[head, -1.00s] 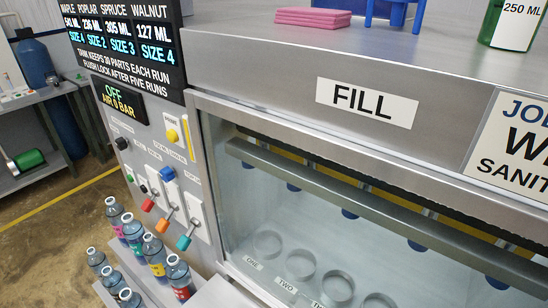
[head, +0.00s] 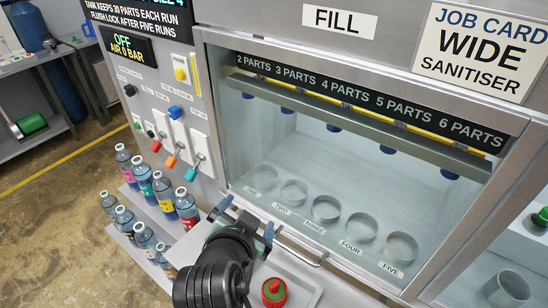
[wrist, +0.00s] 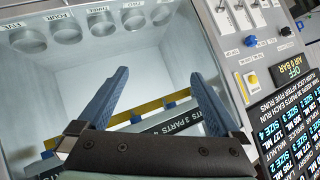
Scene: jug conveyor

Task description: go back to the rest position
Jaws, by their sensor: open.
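My gripper (head: 243,222) is at the lower middle of the head view, in front of the filling cabinet's lower edge. In the wrist view its two blue fingers (wrist: 160,98) are spread apart with nothing between them. The wrist view looks into the cabinet from outside, with the picture upside down. My dark arm rises from the bottom of the head view.
The cabinet holds ring seats (head: 326,208) marked one to five, under nozzles (head: 333,127). Left are coloured levers (head: 172,160) and a rack of bottles (head: 163,192). A red-capped container (head: 274,292) stands close right of my arm. Open floor (head: 50,210) lies at left.

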